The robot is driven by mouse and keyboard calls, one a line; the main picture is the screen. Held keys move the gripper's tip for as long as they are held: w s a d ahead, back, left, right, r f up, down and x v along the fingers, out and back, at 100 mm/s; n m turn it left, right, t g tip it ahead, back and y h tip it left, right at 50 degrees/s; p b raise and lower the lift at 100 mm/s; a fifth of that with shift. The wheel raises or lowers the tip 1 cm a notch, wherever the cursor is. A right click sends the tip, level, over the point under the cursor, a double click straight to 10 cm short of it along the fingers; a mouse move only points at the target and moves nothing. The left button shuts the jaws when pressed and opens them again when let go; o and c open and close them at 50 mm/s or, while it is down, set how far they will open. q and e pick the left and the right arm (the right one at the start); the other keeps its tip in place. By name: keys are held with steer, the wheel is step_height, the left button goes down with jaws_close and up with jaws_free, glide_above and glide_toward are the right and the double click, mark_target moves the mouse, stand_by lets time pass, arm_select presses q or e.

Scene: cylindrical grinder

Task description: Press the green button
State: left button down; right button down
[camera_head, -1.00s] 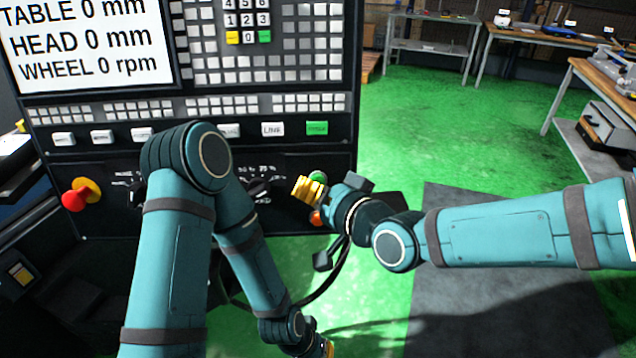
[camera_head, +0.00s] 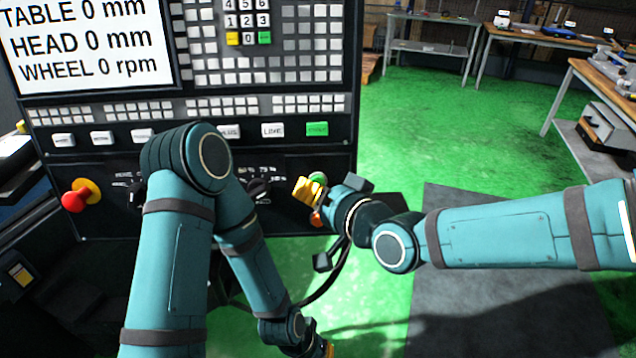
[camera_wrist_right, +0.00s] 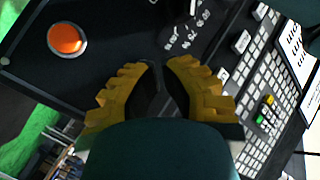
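A round green button (camera_head: 318,177) shows at the lower right of the machine's panel in the head view, partly hidden behind my right gripper (camera_head: 302,191). The gripper's yellow fingers are just in front of it; contact cannot be made out. In the right wrist view the fingertips (camera_wrist_right: 159,65) are close together, and the gripper looks shut and empty. The round green button does not show there. A rectangular green key (camera_head: 317,129) sits higher on the panel. My left gripper (camera_head: 328,348) is low at the bottom, mostly hidden, its opening unclear.
An orange button (camera_wrist_right: 66,38) lies below the green one, largely hidden in the head view. A red knob (camera_head: 80,195) on a yellow base sticks out at the panel's left. Dials (camera_head: 258,188) and white keys (camera_head: 273,130) are nearby.

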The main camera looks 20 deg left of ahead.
steer(key=shift+w, duration=0.1)
steer(key=shift+w+a+f, duration=0.1)
steer(key=shift+w+a, duration=0.05)
steer(key=shift+w, duration=0.15)
steer(key=shift+w+a+b, duration=0.15)
steer(key=shift+w+b, duration=0.2)
steer(key=shift+w, duration=0.05)
stand_by(0.9)
steer(key=shift+s, duration=0.15)
steer(key=shift+s+d, duration=0.3)
steer(key=shift+s, duration=0.35)
steer(key=s, duration=0.1)
steer(key=s+d, duration=0.1)
steer(key=s, duration=0.1)
steer(key=s+r, duration=0.1)
steer(key=shift+s+d, duration=0.3)
steer(key=shift+d, duration=0.05)
stand_by(0.8)
